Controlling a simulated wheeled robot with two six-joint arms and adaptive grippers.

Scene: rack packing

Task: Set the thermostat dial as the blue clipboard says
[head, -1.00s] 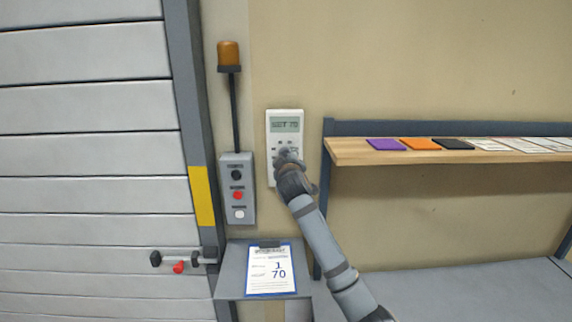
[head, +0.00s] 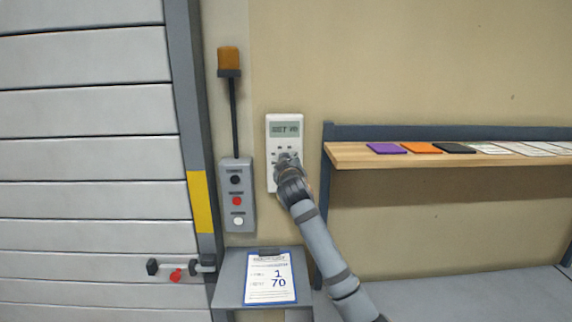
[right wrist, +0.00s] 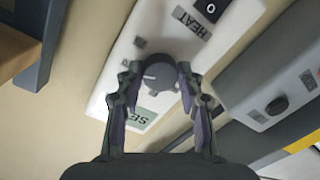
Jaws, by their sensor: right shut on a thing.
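The white thermostat (head: 273,183) hangs on the beige wall. Its small display (head: 285,129) reads "SET" and a number too blurred to be sure of. The blue clipboard (head: 269,277) lies on a small grey shelf below and shows a "1" above a "70". My right gripper (head: 287,162) is at the front of the thermostat. In the right wrist view, its fingers (right wrist: 158,80) are shut on the grey round dial (right wrist: 160,74), which has a white mark. The dial is hidden behind the gripper in the head view. My left gripper is out of view.
A grey button box (head: 237,214) with an amber lamp (head: 228,58) stands left of the thermostat. A wooden shelf (head: 360,158) with coloured cards is to the right. A slatted shutter (head: 80,100) fills the left side.

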